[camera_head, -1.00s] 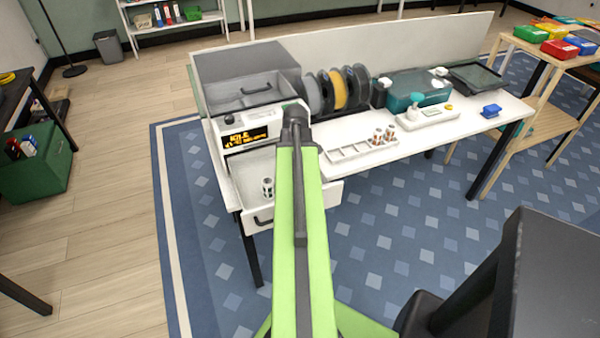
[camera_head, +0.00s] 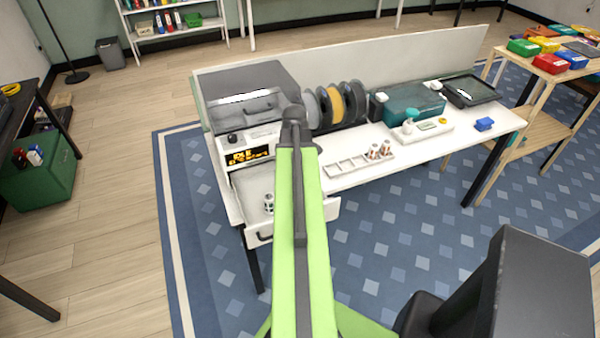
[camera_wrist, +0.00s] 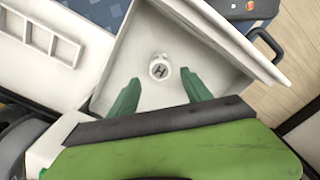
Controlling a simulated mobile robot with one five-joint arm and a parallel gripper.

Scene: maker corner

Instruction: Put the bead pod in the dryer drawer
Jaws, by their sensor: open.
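The dryer drawer (camera_head: 259,226) is pulled out from the filament dryer (camera_head: 250,150) at the left end of the white table. A small white bead pod with a dark mark on its top stands upright on the drawer floor; it shows in the wrist view (camera_wrist: 160,68) and in the head view (camera_head: 268,203). My gripper (camera_wrist: 157,88) is open and empty above the drawer. Its two green fingertips are apart, just short of the pod in the picture, and hold nothing. In the head view my arm hides the gripper.
A white slotted tray (camera_head: 345,166) holds several similar pods (camera_head: 373,152) at its right end. The drawer walls (camera_wrist: 225,35) surround the pod.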

